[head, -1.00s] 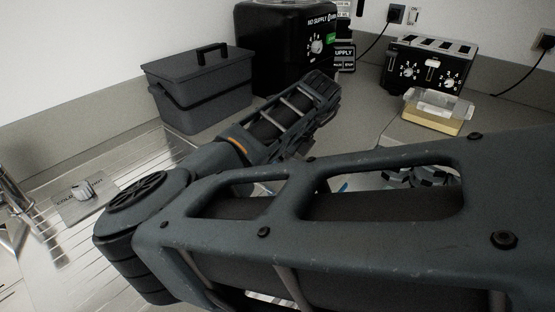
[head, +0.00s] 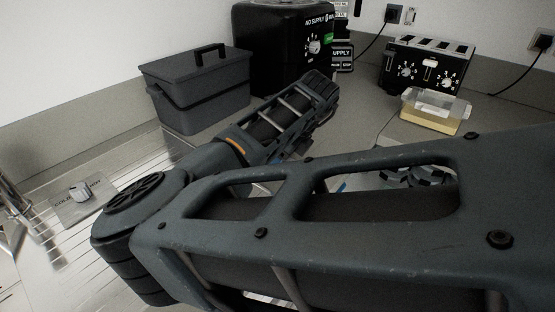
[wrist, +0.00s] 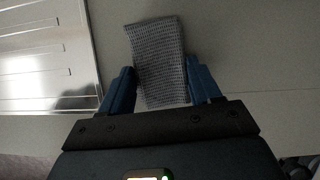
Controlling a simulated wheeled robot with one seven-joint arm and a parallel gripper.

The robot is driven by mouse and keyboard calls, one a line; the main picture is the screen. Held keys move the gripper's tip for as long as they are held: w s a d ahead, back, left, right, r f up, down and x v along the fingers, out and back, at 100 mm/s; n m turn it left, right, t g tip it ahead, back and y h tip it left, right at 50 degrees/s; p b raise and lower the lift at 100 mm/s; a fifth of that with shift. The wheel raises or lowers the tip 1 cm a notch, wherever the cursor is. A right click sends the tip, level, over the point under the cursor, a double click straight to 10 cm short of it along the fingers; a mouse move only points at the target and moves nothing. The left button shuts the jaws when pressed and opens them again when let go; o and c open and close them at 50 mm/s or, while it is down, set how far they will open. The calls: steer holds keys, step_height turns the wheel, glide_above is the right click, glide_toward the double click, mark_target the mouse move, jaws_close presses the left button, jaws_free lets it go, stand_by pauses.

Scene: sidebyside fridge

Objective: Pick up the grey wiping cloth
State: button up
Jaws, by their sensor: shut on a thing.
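The grey wiping cloth (wrist: 158,55) shows in the wrist view as a rectangular, waffle-textured piece lying between the two blue fingers of my gripper (wrist: 160,88). The fingers are shut on its near part, one at each side, and its far end sticks out beyond them. I cannot tell whether the cloth is touching the counter or is held just above it. In the head view my arm hides the cloth and the fingers.
A ridged steel drainboard (wrist: 45,55) lies left of the cloth. In the head view, a dark lidded bin (head: 197,90), a black machine (head: 283,45), a toaster (head: 425,68) and a butter dish (head: 437,110) stand along the back. Grey counter (wrist: 250,60) right of the cloth is clear.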

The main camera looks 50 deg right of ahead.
steer(key=shift+r, duration=0.1)
steer(key=shift+r, duration=0.55)
step_height(320, 180, up, 3)
steer(key=shift+f+b, duration=0.15)
steer(key=shift+b, duration=0.2)
steer(key=s+d+r+b, duration=0.1)
steer(key=s+d+r, duration=0.5)
steer(key=d, duration=0.3)
steer(key=shift+s+d+r, duration=0.2)
steer(key=shift+d+r, duration=0.2)
steer(key=shift+r, duration=0.1)
